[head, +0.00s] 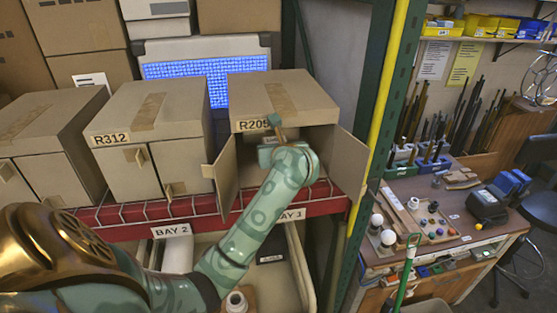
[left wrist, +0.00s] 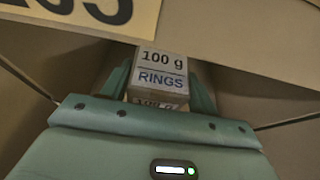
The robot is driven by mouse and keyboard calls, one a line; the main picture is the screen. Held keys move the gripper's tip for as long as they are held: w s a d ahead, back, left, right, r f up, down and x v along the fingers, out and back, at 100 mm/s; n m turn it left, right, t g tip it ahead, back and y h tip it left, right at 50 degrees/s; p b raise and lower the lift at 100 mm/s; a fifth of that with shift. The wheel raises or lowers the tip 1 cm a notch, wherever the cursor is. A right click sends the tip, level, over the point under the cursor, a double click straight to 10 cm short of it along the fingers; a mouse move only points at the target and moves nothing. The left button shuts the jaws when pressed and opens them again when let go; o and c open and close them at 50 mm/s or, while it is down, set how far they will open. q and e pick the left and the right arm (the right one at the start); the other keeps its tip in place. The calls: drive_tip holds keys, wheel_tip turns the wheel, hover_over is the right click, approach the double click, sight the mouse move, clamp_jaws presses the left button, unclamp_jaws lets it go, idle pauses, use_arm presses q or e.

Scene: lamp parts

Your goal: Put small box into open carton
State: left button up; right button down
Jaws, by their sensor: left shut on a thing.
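The open carton (head: 281,97), marked R205, sits on the red-edged shelf with its two front flaps swung outward. My left gripper (left wrist: 160,88) is shut on the small box (left wrist: 161,68), which is labelled "100 g RINGS". In the left wrist view the box sits between the two fingers, below the carton's upper front edge and its yellow label (left wrist: 85,10). In the head view my left arm reaches up to the carton's opening, and its hand hides the box there. My right gripper is in neither view.
A carton marked R312 (head: 152,118) stands left of the open one. The carton's right flap (head: 346,163) stands out near a green rack post (head: 372,85). A pale bin (head: 301,262) lies below the shelf. A cluttered workbench (head: 450,215) is at right.

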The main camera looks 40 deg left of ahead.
use_arm(q)
drive_tip(key=shift+w+a+f, duration=0.3)
drive_tip(key=shift+w+f, duration=0.15)
drive_tip(key=shift+f, duration=0.15)
drive_tip(key=f, duration=0.1)
drive_tip(key=f+p, duration=0.1)
drive_tip(key=f, duration=0.1)
drive_tip(key=shift+w+a+f, duration=0.1)
drive_tip(key=shift+w, duration=0.1)
drive_tip(key=shift+f, duration=0.3)
drive_tip(key=o, duration=1.1)
drive_tip(key=shift+r, duration=0.3)
drive_tip(key=v, duration=1.2)
drive_tip(key=shift+b, duration=0.35)
